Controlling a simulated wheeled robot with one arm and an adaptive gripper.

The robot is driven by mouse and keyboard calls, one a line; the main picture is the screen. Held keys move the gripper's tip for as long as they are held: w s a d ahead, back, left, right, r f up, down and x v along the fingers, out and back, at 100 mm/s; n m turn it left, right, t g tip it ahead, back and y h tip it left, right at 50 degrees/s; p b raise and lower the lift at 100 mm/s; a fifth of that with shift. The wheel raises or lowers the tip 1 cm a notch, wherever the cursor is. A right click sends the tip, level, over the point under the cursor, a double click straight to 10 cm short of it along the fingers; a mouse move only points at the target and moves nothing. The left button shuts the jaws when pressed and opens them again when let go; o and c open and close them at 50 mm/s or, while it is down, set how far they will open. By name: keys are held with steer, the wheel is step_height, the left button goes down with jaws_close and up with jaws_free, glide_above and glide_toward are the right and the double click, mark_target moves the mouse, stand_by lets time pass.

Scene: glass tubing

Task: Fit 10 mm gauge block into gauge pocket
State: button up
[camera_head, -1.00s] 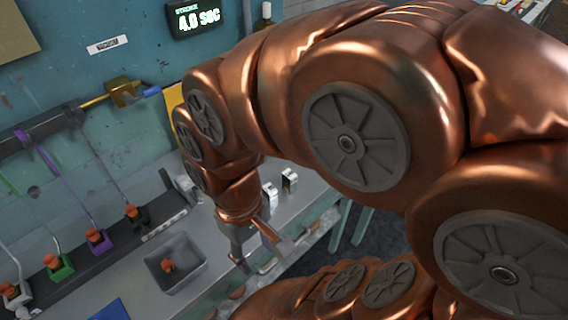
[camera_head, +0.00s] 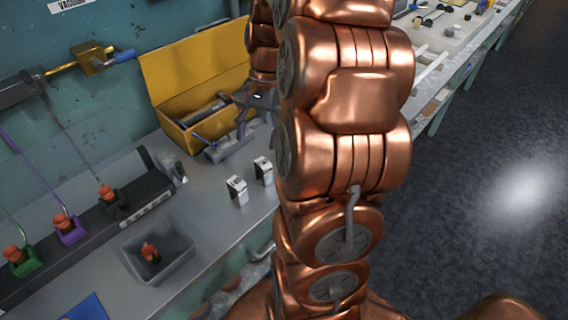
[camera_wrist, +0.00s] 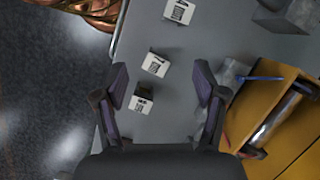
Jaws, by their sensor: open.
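Three small white-faced metal gauge blocks stand on the grey bench in the wrist view: a near one (camera_wrist: 143,103), a middle one (camera_wrist: 155,65) and a far one (camera_wrist: 180,10). Their printed labels are too small to read surely, so I cannot tell which is 10 mm. Two blocks show in the head view, a left one (camera_head: 236,189) and a right one (camera_head: 263,170). My gripper (camera_wrist: 161,75) is open and empty above the bench, its fingers either side of the near and middle blocks in the picture. It is partly hidden in the head view (camera_head: 245,125). I cannot identify the gauge pocket.
An open yellow box (camera_head: 195,95) with dark contents stands at the back, a grey fixture (camera_head: 228,146) before it. A grey tray (camera_head: 158,250) holding an orange-red piece is at the front left. A dark rack (camera_head: 133,199) lines the wall. Bare bench lies between tray and blocks.

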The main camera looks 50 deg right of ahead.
steer(key=d+f+m+t+y+b, duration=0.1)
steer(key=d+f+m+b, duration=0.35)
steer(key=d, duration=0.75)
steer(key=shift+m, duration=0.25)
steer(key=shift+p+x, duration=2.05)
steer(key=shift+x, duration=2.5)
steer(key=shift+s+d, duration=0.1)
steer(key=shift+d, duration=0.1)
steer(key=c, duration=1.3)
